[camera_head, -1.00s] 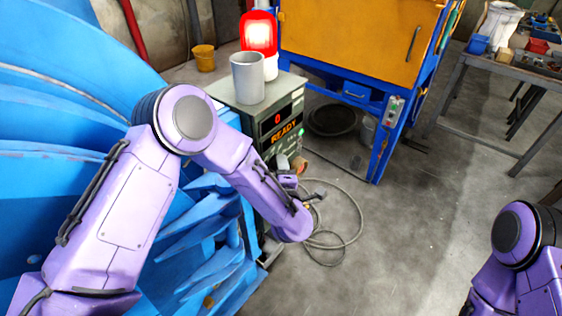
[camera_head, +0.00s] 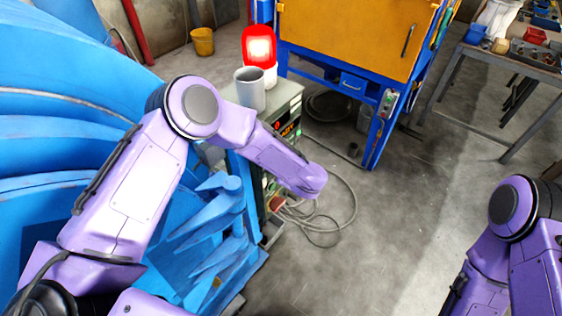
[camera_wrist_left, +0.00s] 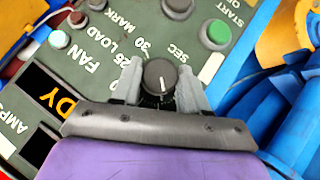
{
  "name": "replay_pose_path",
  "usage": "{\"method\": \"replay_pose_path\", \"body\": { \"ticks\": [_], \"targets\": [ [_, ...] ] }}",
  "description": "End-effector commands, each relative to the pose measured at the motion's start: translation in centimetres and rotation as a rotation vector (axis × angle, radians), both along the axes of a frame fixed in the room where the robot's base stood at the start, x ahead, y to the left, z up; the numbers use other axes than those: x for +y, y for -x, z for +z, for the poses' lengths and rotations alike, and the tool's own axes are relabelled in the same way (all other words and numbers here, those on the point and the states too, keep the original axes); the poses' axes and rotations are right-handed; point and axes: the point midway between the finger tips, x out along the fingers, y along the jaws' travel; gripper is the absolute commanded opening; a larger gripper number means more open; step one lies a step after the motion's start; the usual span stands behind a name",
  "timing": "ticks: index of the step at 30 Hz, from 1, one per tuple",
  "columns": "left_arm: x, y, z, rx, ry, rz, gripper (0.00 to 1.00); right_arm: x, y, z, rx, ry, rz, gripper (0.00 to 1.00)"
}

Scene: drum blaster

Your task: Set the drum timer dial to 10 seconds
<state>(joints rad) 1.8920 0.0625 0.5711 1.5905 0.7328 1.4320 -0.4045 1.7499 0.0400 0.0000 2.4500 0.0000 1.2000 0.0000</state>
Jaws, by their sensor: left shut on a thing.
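The timer dial (camera_wrist_left: 159,77) is a black round knob with a white line, on the grey-green control panel (camera_wrist_left: 122,33) in the left wrist view. The letters SEC and the number 30 show beside it, tilted and upside down. My left gripper (camera_wrist_left: 160,82) is shut on the dial, with one grey finger on each side.
A green button (camera_wrist_left: 216,32) and a grey knob (camera_wrist_left: 178,6) sit near the dial. A grey cup (camera_head: 250,90) and a lit red lamp (camera_head: 259,50) stand on the control box. The blue ribbed machine (camera_head: 60,135) is at left. Cables (camera_head: 335,215) lie on the floor.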

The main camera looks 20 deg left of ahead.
Motion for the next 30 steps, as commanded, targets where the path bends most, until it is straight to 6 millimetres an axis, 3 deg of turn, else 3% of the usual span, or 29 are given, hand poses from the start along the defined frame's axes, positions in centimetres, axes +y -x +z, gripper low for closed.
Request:
{"method": "replay_pose_path", "body": {
  "ticks": [10, 26, 27, 29, 30],
  "targets": [
    [-0.04, -0.10, 0.12, 0.121, -0.045, 0.000, 0.13, 0.00, -0.01, 1.15, 0.000, 0.000, 0.000, 0.43],
    [-0.01, -0.13, 0.06, 0.139, -0.053, 0.002, 0.13, 0.00, 0.00, 1.23, 0.000, 0.000, 0.000, 0.43],
    [-0.01, -0.14, 0.07, 0.139, -0.053, 0.002, 0.53, 0.01, 0.00, 1.22, 0.000, 0.000, 0.000, 0.43],
    [-0.01, -0.14, 0.07, 0.139, -0.053, 0.001, 0.68, 0.00, 0.00, 1.23, 0.000, 0.000, 0.000, 0.43],
    [-0.02, -0.15, 0.07, 0.139, -0.053, 0.001, 0.68, 0.00, 0.00, 1.23, 0.000, 0.000, 0.000, 0.43]
  ]
}}
